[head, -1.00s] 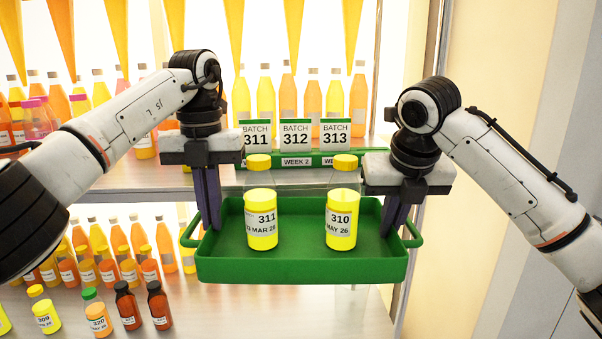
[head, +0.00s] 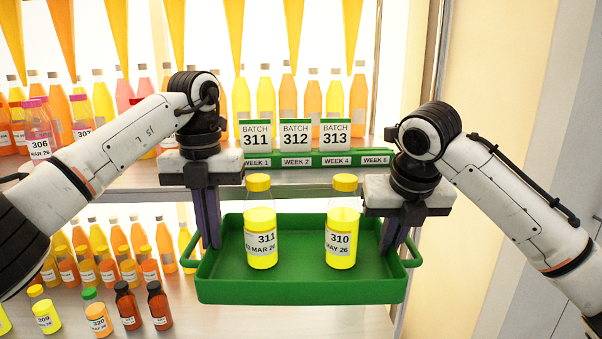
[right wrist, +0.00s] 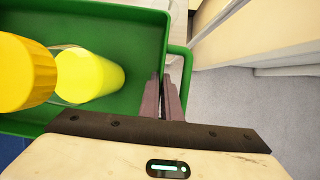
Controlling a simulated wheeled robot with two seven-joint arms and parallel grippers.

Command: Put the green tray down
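The green tray (head: 300,291) hangs level between my two grippers, in front of the shelf. Two yellow bottles with yellow caps stand upright in it: bottle 311 (head: 261,250) at left and bottle 310 (head: 341,250) at right. My left gripper (head: 212,246) is shut on the tray's left handle side. My right gripper (head: 390,248) is shut on the right handle side. The right wrist view shows its fingers (right wrist: 168,85) close together at the tray's rim and handle (right wrist: 184,65). The tray's underside is hidden, and I cannot tell whether it touches anything.
The lower shelf board (head: 225,318) shows around the tray, bare just left of it. Several small bottles, including green-capped 320 (head: 97,318), stand further left. Above are the upper shelf (head: 110,180) with batch cards (head: 296,134) and a green label strip (head: 300,161). A metal post (head: 433,60) is at right.

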